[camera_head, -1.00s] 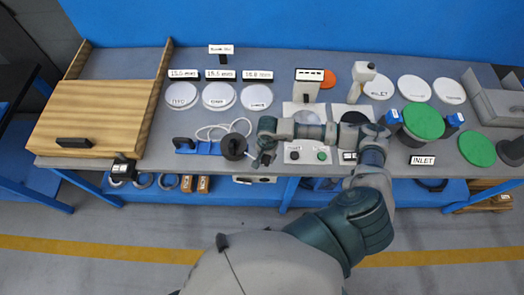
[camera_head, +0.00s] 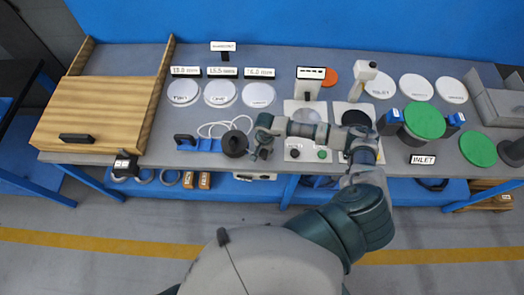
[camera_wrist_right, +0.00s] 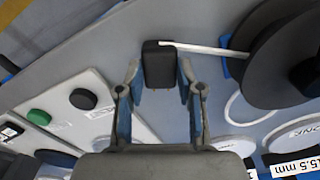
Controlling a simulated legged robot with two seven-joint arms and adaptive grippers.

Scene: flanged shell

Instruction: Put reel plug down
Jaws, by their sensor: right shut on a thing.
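The reel plug (camera_wrist_right: 159,65) is a small black block with a white cable at its end. In the right wrist view it sits between the fingertips of my right gripper (camera_wrist_right: 157,82), which is shut on it. In the head view my right gripper (camera_head: 259,153) is near the front edge of the table, just right of the black reel (camera_head: 234,143). The plug itself is hard to make out there. The reel also shows in the right wrist view (camera_wrist_right: 272,50), with the white cable running towards it. I cannot tell whether the plug touches the table. My left gripper is out of view.
The grey table (camera_head: 350,86) holds a blue handle piece (camera_head: 200,145) left of the reel and a panel with black and green buttons (camera_head: 308,155) right of my gripper. White discs (camera_head: 220,93) lie behind. A wooden box (camera_head: 98,118) stands at left.

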